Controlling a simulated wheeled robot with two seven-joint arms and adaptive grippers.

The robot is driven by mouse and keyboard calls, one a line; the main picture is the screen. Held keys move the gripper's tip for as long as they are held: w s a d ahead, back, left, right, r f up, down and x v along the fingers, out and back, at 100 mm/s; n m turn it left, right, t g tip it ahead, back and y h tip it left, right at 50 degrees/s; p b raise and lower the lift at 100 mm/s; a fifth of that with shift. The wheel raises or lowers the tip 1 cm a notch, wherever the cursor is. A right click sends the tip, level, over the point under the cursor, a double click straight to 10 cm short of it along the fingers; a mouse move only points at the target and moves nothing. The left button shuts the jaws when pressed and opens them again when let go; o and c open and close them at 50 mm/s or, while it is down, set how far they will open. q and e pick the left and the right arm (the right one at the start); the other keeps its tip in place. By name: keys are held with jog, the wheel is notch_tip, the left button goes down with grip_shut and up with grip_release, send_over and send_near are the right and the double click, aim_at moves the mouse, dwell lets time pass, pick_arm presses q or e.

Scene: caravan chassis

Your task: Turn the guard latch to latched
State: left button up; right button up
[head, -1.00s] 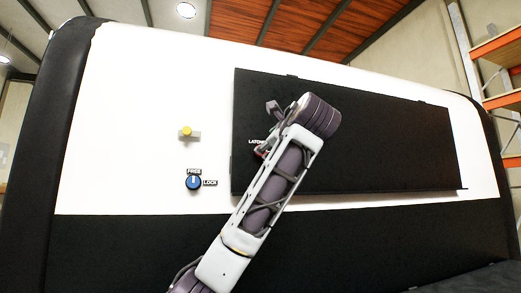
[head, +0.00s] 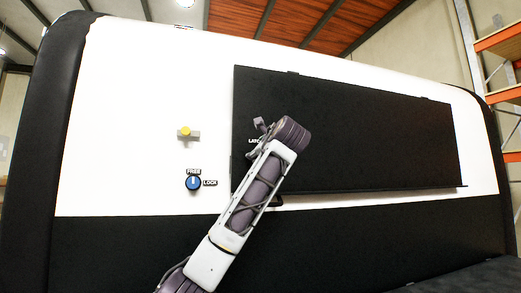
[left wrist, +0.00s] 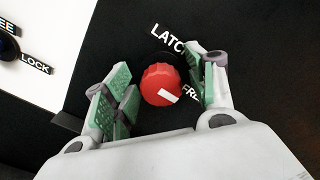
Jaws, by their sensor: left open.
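The guard latch is a red round knob (left wrist: 160,82) with a white pointer mark, on the black panel in the left wrist view. The mark points down and right, toward the partly hidden FREE label (left wrist: 190,93); the LATCHED label (left wrist: 168,37), partly covered, is above the knob. My left gripper (left wrist: 157,86) is open, with green-padded fingers on either side of the knob. A gap shows on the left side; I cannot tell whether the right finger touches. In the head view my left arm hides the knob. My right gripper is not in view.
A blue knob (head: 193,183) with FREE and LOCK labels is on the white wall left of the black panel (head: 370,130). A yellow knob (head: 185,132) sits above it. Orange shelving (head: 497,95) stands at the far right.

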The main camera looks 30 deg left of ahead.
pick_arm(q)
jog(key=c, duration=1)
jog(key=shift+c, duration=0.2)
jog(key=shift+f+n, duration=0.1)
jog(key=shift+n, duration=0.3)
jog(key=n+b, duration=0.1)
jog(key=n, duration=0.2)
jog(key=shift+f, duration=0.1)
jog(key=n+b, duration=0.1)
jog(key=n, duration=0.3)
jog(key=shift+n, duration=0.4)
jog(key=n+b, duration=0.1)
jog(key=n, duration=0.4)
jog(key=shift+d+f, duration=0.1)
jog(key=shift+f, duration=0.05)
jog(key=shift+n, duration=2.2)
